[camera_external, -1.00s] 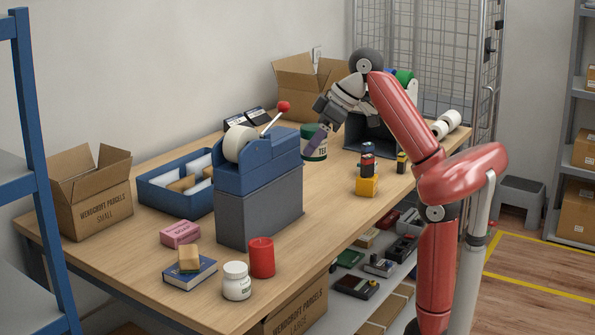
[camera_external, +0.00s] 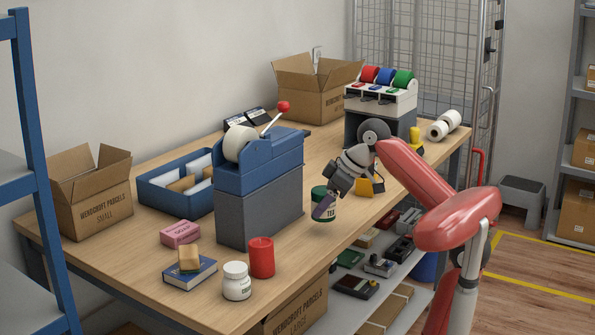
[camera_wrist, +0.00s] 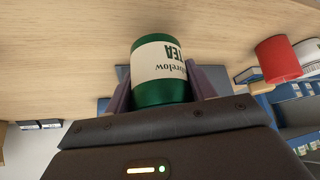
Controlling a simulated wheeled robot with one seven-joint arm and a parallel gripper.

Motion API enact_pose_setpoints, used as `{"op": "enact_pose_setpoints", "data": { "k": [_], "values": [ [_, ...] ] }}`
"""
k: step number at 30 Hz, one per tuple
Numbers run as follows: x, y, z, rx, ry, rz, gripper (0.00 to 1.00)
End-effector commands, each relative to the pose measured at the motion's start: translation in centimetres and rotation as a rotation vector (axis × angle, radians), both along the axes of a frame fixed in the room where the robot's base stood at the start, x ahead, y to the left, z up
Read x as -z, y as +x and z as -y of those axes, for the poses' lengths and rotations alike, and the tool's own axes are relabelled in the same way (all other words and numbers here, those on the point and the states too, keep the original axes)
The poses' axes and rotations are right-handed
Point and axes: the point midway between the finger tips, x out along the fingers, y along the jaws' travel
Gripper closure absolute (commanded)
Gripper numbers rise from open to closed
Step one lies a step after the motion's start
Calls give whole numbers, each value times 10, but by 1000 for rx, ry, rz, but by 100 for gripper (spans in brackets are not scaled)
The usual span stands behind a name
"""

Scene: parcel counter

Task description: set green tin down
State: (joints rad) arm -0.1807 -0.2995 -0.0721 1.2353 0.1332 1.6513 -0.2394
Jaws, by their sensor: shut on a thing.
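The green tin (camera_external: 331,212) has a cream label reading TEA. My gripper (camera_external: 325,206) is shut on it, over the front part of the counter, right of the blue-and-grey tape machine. In the wrist view the tin (camera_wrist: 158,93) sits between both fingers, its label upside down in the picture. I cannot tell whether its base touches the wooden counter (camera_external: 285,255) or hangs just above it. The fingers hide part of its sides.
The tape machine (camera_external: 259,165) with a red-knobbed lever stands left of the tin. A red cylinder (camera_external: 262,257) and a white jar (camera_external: 236,283) stand nearer the front. A yellow block (camera_external: 378,186) is partly hidden behind my arm. Counter between tin and red cylinder is clear.

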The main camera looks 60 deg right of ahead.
Motion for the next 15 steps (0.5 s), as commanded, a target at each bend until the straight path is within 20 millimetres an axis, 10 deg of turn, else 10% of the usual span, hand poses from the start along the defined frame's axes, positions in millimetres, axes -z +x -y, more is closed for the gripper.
{"op": "enact_pose_setpoints", "data": {
  "k": [15],
  "values": [
    [36,0,0,0,0,-1,71]
  ]
}}
